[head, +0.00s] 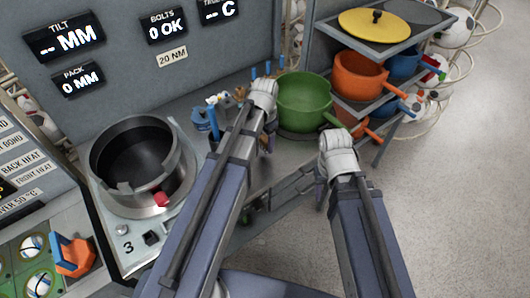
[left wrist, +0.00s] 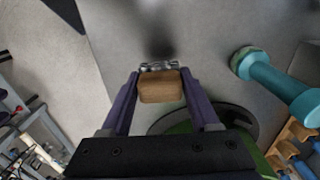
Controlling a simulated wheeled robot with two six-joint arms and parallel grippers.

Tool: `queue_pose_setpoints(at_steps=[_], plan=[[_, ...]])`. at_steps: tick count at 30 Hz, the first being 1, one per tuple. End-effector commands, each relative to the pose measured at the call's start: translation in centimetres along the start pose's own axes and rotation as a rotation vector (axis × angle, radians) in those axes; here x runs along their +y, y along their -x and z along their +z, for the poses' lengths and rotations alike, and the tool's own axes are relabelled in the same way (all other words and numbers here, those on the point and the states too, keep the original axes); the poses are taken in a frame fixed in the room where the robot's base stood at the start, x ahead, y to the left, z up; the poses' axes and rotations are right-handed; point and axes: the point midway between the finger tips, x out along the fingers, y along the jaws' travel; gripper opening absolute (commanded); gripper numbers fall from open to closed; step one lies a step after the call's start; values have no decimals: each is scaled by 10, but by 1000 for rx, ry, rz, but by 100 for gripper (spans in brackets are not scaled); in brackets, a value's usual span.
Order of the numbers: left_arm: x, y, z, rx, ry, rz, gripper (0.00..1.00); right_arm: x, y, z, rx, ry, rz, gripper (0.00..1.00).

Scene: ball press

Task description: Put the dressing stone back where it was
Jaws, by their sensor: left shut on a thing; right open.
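A tan, wood-coloured block, which I take to be the dressing stone (left wrist: 160,86), sits between the fingers of my left gripper (left wrist: 160,80) in the left wrist view. The gripper is shut on it, above a grey surface. A small metallic piece (left wrist: 158,66) shows just beyond the block; I cannot tell whether they touch. In the head view my left gripper (head: 264,94) is over the bench beside the green pot, and its own wrist hides the block. My right gripper (head: 338,150) is open, in front of the green pot, with its fingers mostly hidden.
The green pot (head: 303,100) stands close to both grippers. A teal-handled tool (left wrist: 275,78) lies right of the block. Small tools (head: 213,115) stand left of my left gripper. A large dark press pot (head: 140,160) is at left; a shelf of orange pots (head: 360,75) is at right.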

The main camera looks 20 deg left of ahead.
Motion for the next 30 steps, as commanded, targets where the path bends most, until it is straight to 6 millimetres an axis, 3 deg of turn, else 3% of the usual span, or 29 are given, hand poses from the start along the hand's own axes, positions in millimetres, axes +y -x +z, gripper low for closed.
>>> queue_pose_setpoints(at_steps=[5, 12, 26, 27, 30], plan=[[0, -8, 0, 0, 0, 0, 10, -1, -8, 0, 0, 0, 0, 50], [0, -37, 0, 0, 0, 0, 10, -4, -36, -2, 0, 0, 0, 50], [0, -41, 0, 0, 0, 0, 10, -4, -41, -2, 0, 0, 0, 50], [0, -39, 0, 0, 0, 0, 66, -4, -39, -2, 0, 0, 0, 50], [0, -39, 0, 0, 0, 0, 78, -4, -39, -2, 0, 0, 0, 50]])
